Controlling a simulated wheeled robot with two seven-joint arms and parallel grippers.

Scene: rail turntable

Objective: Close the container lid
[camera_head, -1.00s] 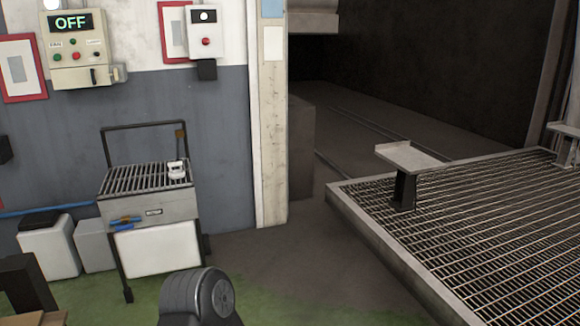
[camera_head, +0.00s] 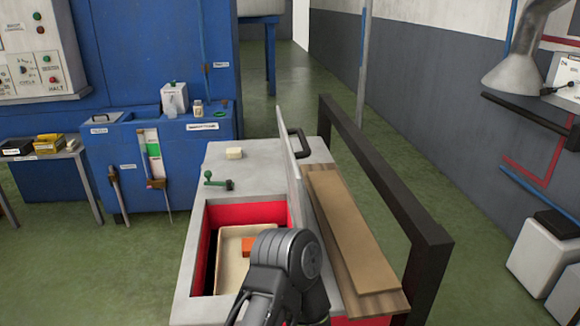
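The container (camera_head: 203,190) is a light grey box with a red-lined opening in its top, in the lower middle of the head view. Its lid (camera_head: 287,150) is a thin grey panel standing nearly upright, seen almost edge-on, along the right side of the opening. A dark handle (camera_head: 302,141) sticks out from the lid's right face. Inside the opening are a cream tray (camera_head: 231,245) and an orange piece. A dark grey link of my arm covers the near right part of the opening. Neither gripper's fingers show.
Brown boards (camera_head: 345,225) lie to the right of the lid, beside a black frame (camera_head: 390,195). A blue cabinet (camera_head: 160,150) stands behind left. Green floor is clear beyond.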

